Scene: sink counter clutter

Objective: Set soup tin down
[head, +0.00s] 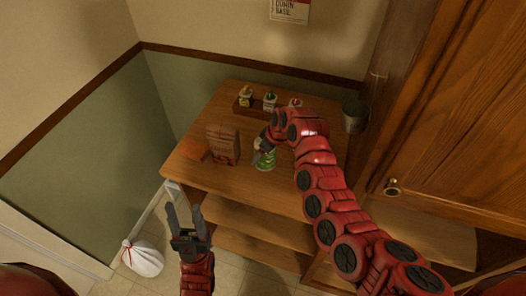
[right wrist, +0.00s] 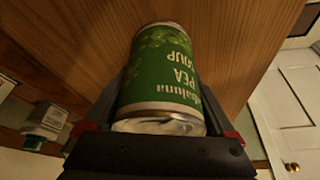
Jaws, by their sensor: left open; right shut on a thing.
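The soup tin (head: 265,161) is green with a pea soup label and is at the front middle of the wooden counter top. It fills the right wrist view (right wrist: 162,75), between the fingers of my right gripper (right wrist: 165,115). My right gripper (head: 266,149) is shut on it; the arm hides part of the tin in the head view. I cannot tell whether the tin touches the wood. My left gripper (head: 186,222) is open and empty, in front of the counter at lower left.
A wooden rack (head: 257,106) with several bottles is at the back. A grey metal canister (head: 355,116) stands at the right. A white sack (head: 142,258) lies on the floor.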

